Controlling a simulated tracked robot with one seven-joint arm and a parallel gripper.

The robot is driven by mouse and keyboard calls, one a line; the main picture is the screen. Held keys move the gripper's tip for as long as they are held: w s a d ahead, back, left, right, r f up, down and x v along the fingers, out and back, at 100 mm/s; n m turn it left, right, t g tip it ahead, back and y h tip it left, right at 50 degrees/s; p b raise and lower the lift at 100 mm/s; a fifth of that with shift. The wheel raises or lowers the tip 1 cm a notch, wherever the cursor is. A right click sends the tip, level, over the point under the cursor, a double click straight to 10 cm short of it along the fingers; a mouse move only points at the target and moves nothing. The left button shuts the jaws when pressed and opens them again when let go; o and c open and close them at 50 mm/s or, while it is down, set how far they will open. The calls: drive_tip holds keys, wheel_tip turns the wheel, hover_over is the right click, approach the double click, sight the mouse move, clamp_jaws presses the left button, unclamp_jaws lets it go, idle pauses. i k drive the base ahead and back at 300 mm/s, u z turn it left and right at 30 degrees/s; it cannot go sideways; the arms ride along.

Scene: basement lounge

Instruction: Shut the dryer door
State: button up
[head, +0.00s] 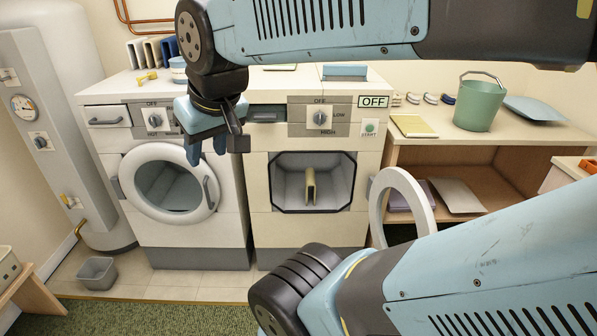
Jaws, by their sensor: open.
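The dryer (270,228) appears to be the right-hand white machine in the head view, with an OFF plate and a START button. Its round white door (378,212) stands swung open to the right, away from the front. The angular opening shows a grey interior with a tan block-like object (311,186) in it. My gripper (207,147) hangs fingers down in front of the gap between the two machines' upper fronts. It is open and looks empty, left of the opening and well apart from the open door. My lower arm link hides the area below the door.
The left-hand machine (142,228) has its round door (172,184) shut. A shelf unit (490,153) stands right of the dryer, behind the open door, with a green bucket (479,107) on top. A boiler tank (60,110) and small grey bin (97,274) are left. Green carpet (140,318) lies in front.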

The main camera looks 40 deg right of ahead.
sight(397, 177)
drive_tip(key=z, duration=1.45)
drive_tip(key=k, duration=0.9)
drive_tip(key=i, duration=0.9)
drive_tip(key=u, duration=0.1)
